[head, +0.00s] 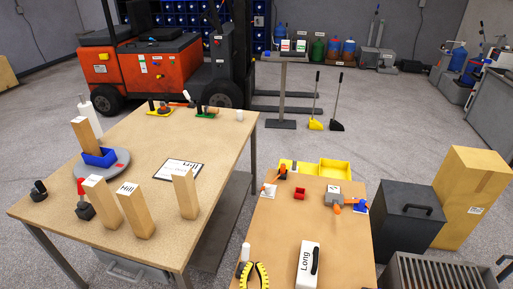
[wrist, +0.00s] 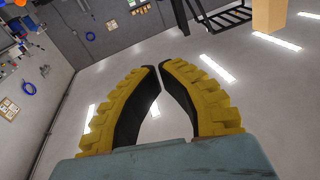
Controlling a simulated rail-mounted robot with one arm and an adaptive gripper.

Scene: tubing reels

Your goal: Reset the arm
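My gripper (head: 254,266) shows at the bottom edge of the head view, with yellow ribbed fingers and dark inner pads. It is at the near left edge of the right-hand table (head: 270,228). In the wrist view my gripper (wrist: 160,67) has its two fingertips almost together, with a narrow gap between the curved pads. Nothing is held between them. Most of my arm is out of view.
A white "Long" box (head: 307,266) lies right of my gripper. A yellow tray (head: 335,170) and small parts are farther back on that table. The left table (head: 150,160) holds wooden blocks and a blue bin (head: 99,158). A dark bin (head: 405,215) and cardboard box (head: 470,195) stand right.

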